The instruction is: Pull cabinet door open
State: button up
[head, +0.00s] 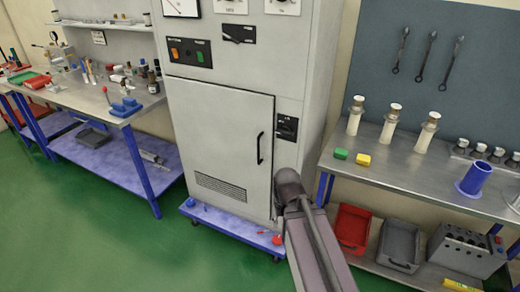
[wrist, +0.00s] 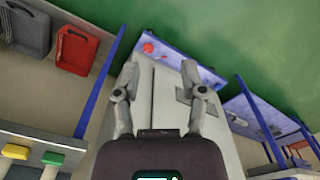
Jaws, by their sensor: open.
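The grey cabinet door (head: 225,140) is shut in the front of a tall grey cabinet (head: 315,50). Its dark vertical handle (head: 260,148) is near the door's right edge and nothing is touching it in the head view. My gripper (wrist: 160,72) is open and empty in the wrist view, with its two fingers spread in front of the cabinet. I cannot make out the handle in the wrist view. In the head view my arm's end is right of and below the handle, and the fingers are hidden.
A workbench (head: 400,170) with bottles and blocks stands close on the right, with red (head: 352,228) and grey (head: 399,246) bins below. Another bench (head: 90,100) stands left. The cabinet rests on a blue wheeled base (head: 225,222). Green floor is free in front.

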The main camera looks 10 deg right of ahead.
jog(key=w+d+f+m+t+h+b, duration=0.35)
jog(key=w+f+b, duration=0.2)
jog(key=w, duration=0.35)
jog(key=m+t+h+b, duration=0.1)
jog(key=t+h+b, duration=0.3)
jog(key=t+b, duration=1.1)
send_near(258, 150)
jog(key=s+a+r+g+b, duration=0.2)
jog(key=s, duration=0.1)
jog(key=shift+d+f, duration=0.1)
jog(key=shift+f, duration=0.05)
jog(key=x, duration=1.4)
